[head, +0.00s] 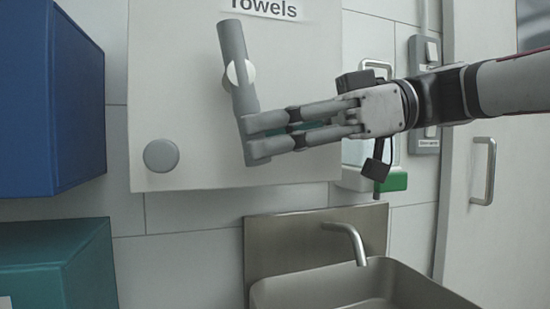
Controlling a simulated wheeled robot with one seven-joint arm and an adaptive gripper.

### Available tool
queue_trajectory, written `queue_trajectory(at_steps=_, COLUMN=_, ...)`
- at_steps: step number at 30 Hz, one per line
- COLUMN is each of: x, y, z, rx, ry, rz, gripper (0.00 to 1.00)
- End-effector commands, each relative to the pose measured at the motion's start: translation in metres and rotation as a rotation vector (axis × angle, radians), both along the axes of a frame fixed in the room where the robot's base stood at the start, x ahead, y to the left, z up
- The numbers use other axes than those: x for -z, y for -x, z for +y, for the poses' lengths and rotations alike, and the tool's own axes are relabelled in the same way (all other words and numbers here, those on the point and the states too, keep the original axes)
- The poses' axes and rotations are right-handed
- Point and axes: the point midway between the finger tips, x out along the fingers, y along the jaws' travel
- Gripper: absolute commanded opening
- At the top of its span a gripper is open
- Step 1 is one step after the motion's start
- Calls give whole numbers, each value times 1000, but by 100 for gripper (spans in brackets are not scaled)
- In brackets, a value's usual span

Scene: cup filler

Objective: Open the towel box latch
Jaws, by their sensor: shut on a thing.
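The towel box (190,100) is a pale, flat-fronted box on the wall with a "Towels" label (267,8) at its top edge. Its latch (232,50) is a grey bar on a round white pivot (239,73). The bar stands steeply, tilted with its top to the left and its lower end to the right. My gripper (256,136) comes from the right and is shut on the lower end of the latch. The fingers hide part of that end. A round grey knob (161,155) sits at the box's lower left.
A blue box (50,100) and a teal box (60,265) stand at the left. A metal sink (370,290) with a faucet (347,238) is below. A dispenser with a green part (393,181) hangs behind my wrist. A door handle (484,170) is at the right.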

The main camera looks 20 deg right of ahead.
Motion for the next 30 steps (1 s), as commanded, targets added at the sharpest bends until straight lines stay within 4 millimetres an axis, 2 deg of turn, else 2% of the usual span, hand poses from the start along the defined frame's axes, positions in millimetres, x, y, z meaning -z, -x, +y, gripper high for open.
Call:
queue_trajectory(at_steps=21, x=2, y=0, z=3, rx=1, ry=-48, rz=1, gripper=0)
queue_trajectory(at_steps=22, x=2, y=0, z=3, rx=1, ry=-48, rz=1, gripper=26)
queue_trajectory(at_steps=24, x=2, y=0, z=3, rx=1, ry=-48, rz=1, gripper=42)
queue_trajectory(at_steps=30, x=2, y=0, z=3, rx=0, ry=-48, rz=1, gripper=42)
